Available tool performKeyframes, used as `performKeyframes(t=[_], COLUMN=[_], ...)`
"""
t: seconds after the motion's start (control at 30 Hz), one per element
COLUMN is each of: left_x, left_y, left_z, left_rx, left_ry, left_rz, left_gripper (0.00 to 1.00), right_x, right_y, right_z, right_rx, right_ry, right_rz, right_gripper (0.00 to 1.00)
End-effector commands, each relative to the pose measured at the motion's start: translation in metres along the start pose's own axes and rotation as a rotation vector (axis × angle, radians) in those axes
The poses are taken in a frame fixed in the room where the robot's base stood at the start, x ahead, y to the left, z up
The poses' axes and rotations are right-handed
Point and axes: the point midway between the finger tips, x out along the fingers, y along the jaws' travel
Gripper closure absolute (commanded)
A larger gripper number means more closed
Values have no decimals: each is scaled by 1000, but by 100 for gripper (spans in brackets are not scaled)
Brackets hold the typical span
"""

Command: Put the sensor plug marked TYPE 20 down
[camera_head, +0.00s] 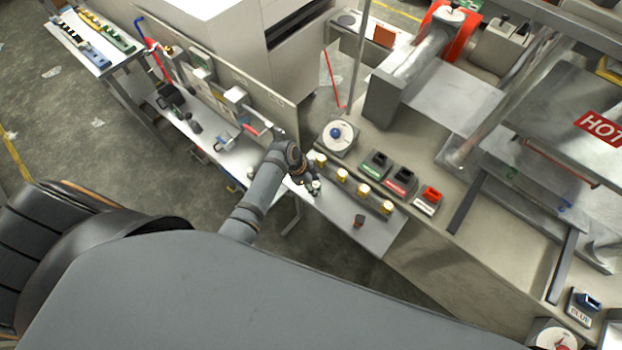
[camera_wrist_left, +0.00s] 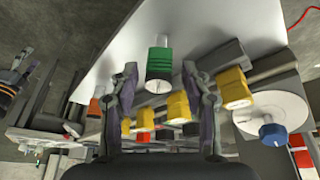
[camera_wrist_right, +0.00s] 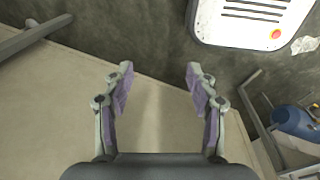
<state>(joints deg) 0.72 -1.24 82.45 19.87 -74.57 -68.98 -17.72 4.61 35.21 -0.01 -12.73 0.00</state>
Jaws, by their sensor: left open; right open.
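A green sensor plug (camera_wrist_left: 159,66) with a pale end face is on the grey shelf (camera_wrist_left: 205,30), between the open fingers of my left gripper (camera_wrist_left: 160,88) and apart from both. I cannot read any TYPE mark on it. In the head view my left gripper (camera_head: 309,187) is over the shelf's left part, and a small white-topped piece (camera_head: 317,186) shows at its fingertips. My right gripper (camera_wrist_right: 160,84) is open and empty above a plain beige surface; it is not seen in the head view.
Several yellow fittings (camera_head: 342,175) line the shelf's back edge. Black and red blocks (camera_head: 398,182) and a blue-knobbed dial (camera_head: 338,136) sit behind. The shelf's right end is bare.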

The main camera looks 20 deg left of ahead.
Motion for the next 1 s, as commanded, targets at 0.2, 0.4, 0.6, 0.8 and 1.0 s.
performKeyframes(t=[0.2,0.4,0.6,0.8,1.0], left_x=[-44,-89,-111,-114,-113], left_y=[-1,-1,0,0,0], left_z=[1,1,0,0,0], left_rx=[2,3,1,0,0], left_ry=[0,-2,0,0,0], left_rz=[-7,-4,-1,0,0], left_gripper=[53,53,53,53,53], right_x=[10,17,19,19,19], right_y=[0,-1,-1,-2,-2], right_z=[-22,-14,-7,-7,-8], right_rx=[1,1,1,1,1], right_ry=[34,24,14,13,14], right_rz=[1,0,0,0,0], right_gripper=[42,42,42,42,42])
